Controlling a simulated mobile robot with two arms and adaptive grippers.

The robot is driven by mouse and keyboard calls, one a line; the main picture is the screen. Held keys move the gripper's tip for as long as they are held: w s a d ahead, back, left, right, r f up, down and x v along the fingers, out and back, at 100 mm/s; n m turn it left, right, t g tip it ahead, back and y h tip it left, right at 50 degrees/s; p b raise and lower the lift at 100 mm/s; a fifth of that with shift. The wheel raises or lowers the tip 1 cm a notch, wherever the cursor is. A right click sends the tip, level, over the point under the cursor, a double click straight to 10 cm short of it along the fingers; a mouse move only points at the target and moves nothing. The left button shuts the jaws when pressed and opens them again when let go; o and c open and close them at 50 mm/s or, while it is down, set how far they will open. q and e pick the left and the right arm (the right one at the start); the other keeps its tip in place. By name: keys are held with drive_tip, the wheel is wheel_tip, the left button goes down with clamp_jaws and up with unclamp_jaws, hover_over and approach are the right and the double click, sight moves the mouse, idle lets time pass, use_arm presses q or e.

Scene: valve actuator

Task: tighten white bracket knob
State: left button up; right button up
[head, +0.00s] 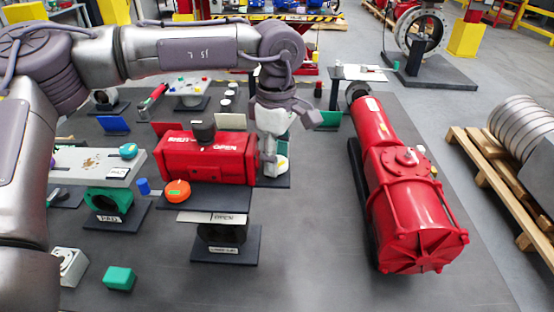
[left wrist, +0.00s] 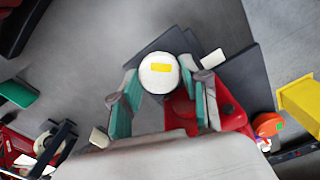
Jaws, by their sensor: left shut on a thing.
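The white bracket knob (head: 282,164) is a round white cap at the right end of the red actuator (head: 208,158), partly hidden by my left gripper (head: 270,165). In the left wrist view the knob (left wrist: 159,72) shows from above as a white disc with a yellow mark. My left gripper (left wrist: 160,82) points down with its teal-padded fingers on both sides of the knob, shut on it. The dark bracket plate (left wrist: 172,42) lies beneath the knob. My right gripper is not in view.
An orange knob (head: 177,191) sits at the actuator's front left. A large red cylinder actuator (head: 410,210) lies to the right, with clear grey table between. A blue plate (head: 113,124) and a green plate (head: 328,119) stand farther back. A green block (head: 119,278) lies front left.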

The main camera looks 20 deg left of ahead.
use_arm(q)
drive_tip(key=shift+m+b, duration=0.3)
drive_tip(key=shift+m, duration=0.6)
drive_tip(key=shift+r, duration=0.1)
drive_tip(key=o, duration=1.1)
drive_tip(key=shift+o, duration=0.2)
drive_tip(key=shift+w+d, duration=0.1)
